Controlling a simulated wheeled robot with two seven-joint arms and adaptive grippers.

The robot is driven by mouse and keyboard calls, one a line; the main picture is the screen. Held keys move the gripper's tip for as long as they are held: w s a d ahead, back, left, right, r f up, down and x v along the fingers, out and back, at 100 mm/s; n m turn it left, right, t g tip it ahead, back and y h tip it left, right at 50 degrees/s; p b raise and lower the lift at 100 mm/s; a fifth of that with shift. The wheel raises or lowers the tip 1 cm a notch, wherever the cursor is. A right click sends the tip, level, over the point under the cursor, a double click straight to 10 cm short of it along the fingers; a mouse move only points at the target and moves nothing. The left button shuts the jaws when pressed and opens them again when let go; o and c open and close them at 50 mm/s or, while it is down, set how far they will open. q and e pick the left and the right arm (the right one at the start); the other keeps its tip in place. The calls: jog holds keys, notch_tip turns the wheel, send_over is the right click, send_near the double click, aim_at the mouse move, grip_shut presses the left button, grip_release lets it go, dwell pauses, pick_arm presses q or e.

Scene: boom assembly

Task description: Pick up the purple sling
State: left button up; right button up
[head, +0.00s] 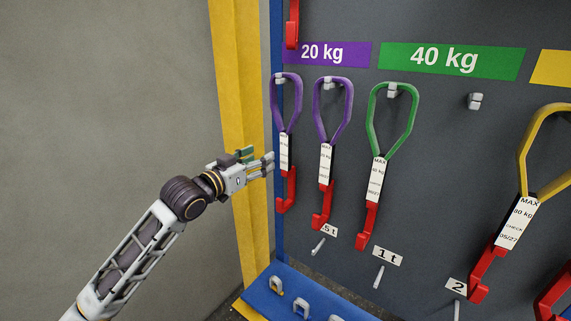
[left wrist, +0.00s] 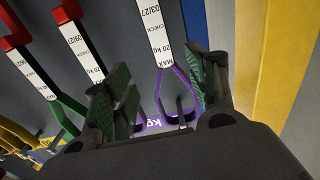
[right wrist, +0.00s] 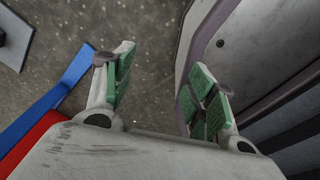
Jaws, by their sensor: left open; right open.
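Two purple slings hang on pegs under the purple 20 kg sign in the head view: a left one (head: 293,118) and a right one (head: 345,100). Each has a white tag and a red hook at the bottom. My left gripper (head: 268,164) is open, just left of the left sling at tag height. In the left wrist view, that sling's white tag and purple loop (left wrist: 168,86) show between the open fingers (left wrist: 158,66). Contact cannot be told. My right gripper (right wrist: 160,76) is open and empty in its own wrist view, over grey floor.
A green sling (head: 411,115) and a yellow sling (head: 525,150) hang further right on the dark board. A yellow post (head: 240,90) with a blue edge stands at the left. A blue ledge (head: 262,290) with pegs lies below.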

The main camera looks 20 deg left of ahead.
aim_at(284, 144)
pick_arm(q)
jog(key=p+x, duration=0.1)
jog(key=x, duration=0.7)
jog(key=shift+w, duration=0.1)
jog(key=shift+w+d, duration=0.15)
jog(key=shift+w, duration=0.05)
jog(key=shift+w+r, duration=0.1)
jog(key=shift+w, duration=0.2)
jog(key=shift+p+x, duration=0.55)
jog(key=shift+x, duration=1.7)
pick_arm(e)
jog(key=shift+s+a+r, duration=0.4)
jog(key=shift+a+r, duration=0.2)
jog(key=shift+a, duration=0.05)
jog(key=shift+s+a+r, duration=0.35)
jog(key=shift+a+r, duration=0.2)
jog(key=shift+a, duration=0.05)
